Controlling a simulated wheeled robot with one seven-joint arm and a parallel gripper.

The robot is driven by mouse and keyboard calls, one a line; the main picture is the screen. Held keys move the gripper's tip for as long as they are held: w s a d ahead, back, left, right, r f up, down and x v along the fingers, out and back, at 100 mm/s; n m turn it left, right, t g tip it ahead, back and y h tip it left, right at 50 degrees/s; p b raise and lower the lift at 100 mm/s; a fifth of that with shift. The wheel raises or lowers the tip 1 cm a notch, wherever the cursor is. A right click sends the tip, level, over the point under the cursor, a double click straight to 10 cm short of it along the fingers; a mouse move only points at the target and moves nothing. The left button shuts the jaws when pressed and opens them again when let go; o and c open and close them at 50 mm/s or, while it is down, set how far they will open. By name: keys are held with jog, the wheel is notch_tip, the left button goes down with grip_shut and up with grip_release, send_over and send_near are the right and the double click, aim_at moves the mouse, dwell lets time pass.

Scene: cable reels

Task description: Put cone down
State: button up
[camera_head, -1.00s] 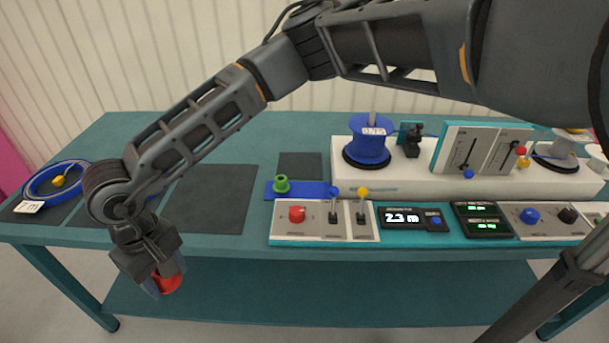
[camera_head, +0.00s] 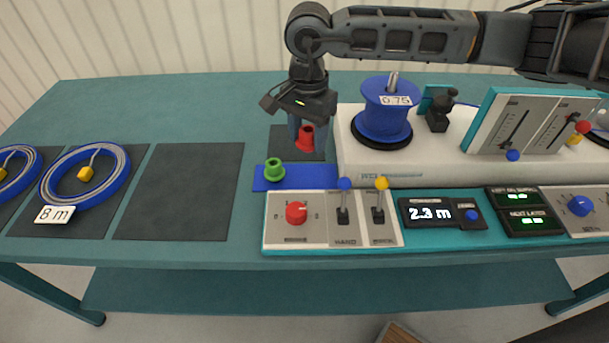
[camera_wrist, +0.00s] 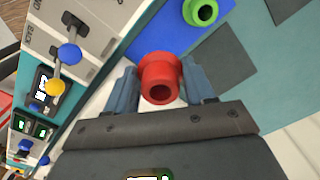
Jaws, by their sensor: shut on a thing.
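A red cone (camera_head: 305,139) is held between the fingers of my gripper (camera_head: 307,136). It also shows in the wrist view (camera_wrist: 159,80), its hollow end facing the camera, with a finger on each side. My gripper points down over the back of the bench, near a dark square mat (camera_head: 283,143). I cannot tell whether the cone touches the surface below. A green cone (camera_head: 274,170) stands on the blue plate (camera_head: 322,178), in front and left of the red cone. The green cone also shows in the wrist view (camera_wrist: 200,12).
A blue reel (camera_head: 386,108) marked 0.75 stands on the white machine to the right. A control panel (camera_head: 330,232) with a red knob and two levers lies in front. Coiled blue cable rings (camera_head: 86,176) lie at left. A dark mat (camera_head: 180,190) is bare.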

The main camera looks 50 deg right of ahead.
jog(key=shift+s+d+f+m, duration=0.1)
jog(key=shift+s+d+m, duration=0.2)
jog(key=shift+d+m, duration=0.15)
jog(key=shift+s+d+f+m, duration=0.1)
jog(key=shift+s+d+m, duration=0.2)
jog(key=shift+d, duration=0.25)
send_over(316, 176)
notch_tip(316, 176, down, 6)
jog(key=shift+s+d+r+p, duration=0.1)
jog(key=shift+r+p, duration=0.05)
jog(key=shift+p, duration=0.25)
jog(key=shift+f, duration=2)
jog(key=shift+f, duration=0.1)
jog(key=shift+f, duration=0.15)
jog(key=o, duration=1)
jog(key=shift+o, duration=0.2)
